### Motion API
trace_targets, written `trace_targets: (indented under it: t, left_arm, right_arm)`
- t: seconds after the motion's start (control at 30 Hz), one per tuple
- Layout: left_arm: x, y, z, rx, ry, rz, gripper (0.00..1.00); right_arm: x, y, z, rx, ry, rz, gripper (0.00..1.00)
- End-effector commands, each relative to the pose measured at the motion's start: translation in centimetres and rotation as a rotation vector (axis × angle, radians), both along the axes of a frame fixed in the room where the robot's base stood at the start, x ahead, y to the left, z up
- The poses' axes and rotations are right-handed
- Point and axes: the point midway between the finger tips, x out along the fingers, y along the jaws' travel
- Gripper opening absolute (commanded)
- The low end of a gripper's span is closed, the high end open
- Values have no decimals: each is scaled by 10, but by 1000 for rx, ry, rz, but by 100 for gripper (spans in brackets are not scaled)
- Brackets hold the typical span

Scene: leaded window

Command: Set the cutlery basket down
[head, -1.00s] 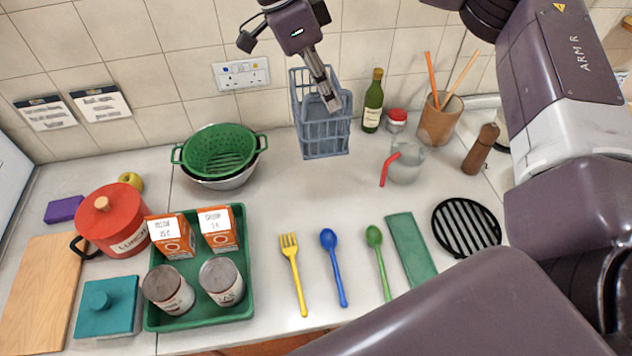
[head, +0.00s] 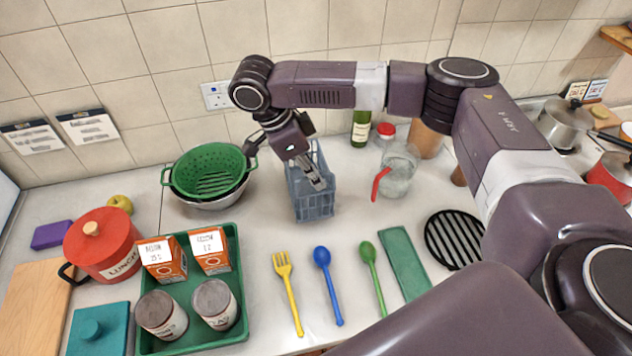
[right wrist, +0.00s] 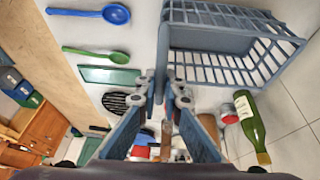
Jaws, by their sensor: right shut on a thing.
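The grey-blue cutlery basket (head: 312,206) is upright at the middle of the counter, right of the green colander. My right gripper (head: 318,181) reaches down to it and is shut on its wall. In the right wrist view the basket (right wrist: 215,45) lies to the right of my right gripper (right wrist: 160,92), with one wall between the fingers. The basket's base is at or very near the counter; I cannot tell whether it touches. It looks empty of cutlery. My left gripper is not in view.
A yellow fork (head: 289,290), blue spoon (head: 328,285) and green spoon (head: 373,278) lie in front of the basket. Bare counter lies just before the basket.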

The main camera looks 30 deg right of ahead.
Motion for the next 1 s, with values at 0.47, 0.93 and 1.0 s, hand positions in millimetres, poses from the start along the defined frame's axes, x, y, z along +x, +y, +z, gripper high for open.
trace_targets:
  t: [0.47, 0.93, 1.0]
  left_arm:
    - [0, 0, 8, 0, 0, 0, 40]
    - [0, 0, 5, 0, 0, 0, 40]
    - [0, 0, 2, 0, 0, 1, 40]
  right_arm:
    - [0, 0, -28, 0, 1, 1, 11]
    - [1, 2, -25, 1, -1, 0, 24]
    - [2, 5, -20, 1, -1, 0, 24]
